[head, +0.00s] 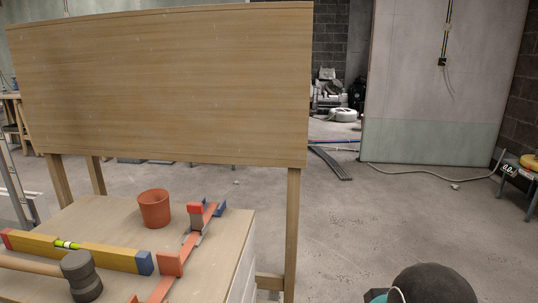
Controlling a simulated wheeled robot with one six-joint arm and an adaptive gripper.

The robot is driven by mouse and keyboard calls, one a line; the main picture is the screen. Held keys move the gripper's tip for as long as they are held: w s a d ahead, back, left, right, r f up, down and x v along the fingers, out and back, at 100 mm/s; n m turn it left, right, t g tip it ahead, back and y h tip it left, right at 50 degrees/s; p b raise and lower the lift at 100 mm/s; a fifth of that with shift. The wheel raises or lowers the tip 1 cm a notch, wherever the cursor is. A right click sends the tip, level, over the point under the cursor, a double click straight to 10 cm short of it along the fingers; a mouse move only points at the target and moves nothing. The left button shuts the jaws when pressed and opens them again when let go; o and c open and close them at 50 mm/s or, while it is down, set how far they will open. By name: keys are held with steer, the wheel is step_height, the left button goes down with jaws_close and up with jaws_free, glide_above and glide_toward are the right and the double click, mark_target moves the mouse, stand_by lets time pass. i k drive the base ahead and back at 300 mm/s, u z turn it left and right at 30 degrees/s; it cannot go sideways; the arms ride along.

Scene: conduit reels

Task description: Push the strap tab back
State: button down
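I cannot make out a strap tab in the head view. My gripper is not in view. A dark rounded part with a teal edge shows at the bottom right and may be a link of my arm; no fingers show there. A white coil-like thing (343,114) lies on the floor far back, too small to show any strap.
The middle floor (385,215) is mostly clear; a stool (518,178) stands right.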

mark_target(169, 263)
steer(key=u, duration=1.05)
steer(key=k, duration=0.45)
steer(key=u, duration=0.2)
steer(key=i, duration=0.45)
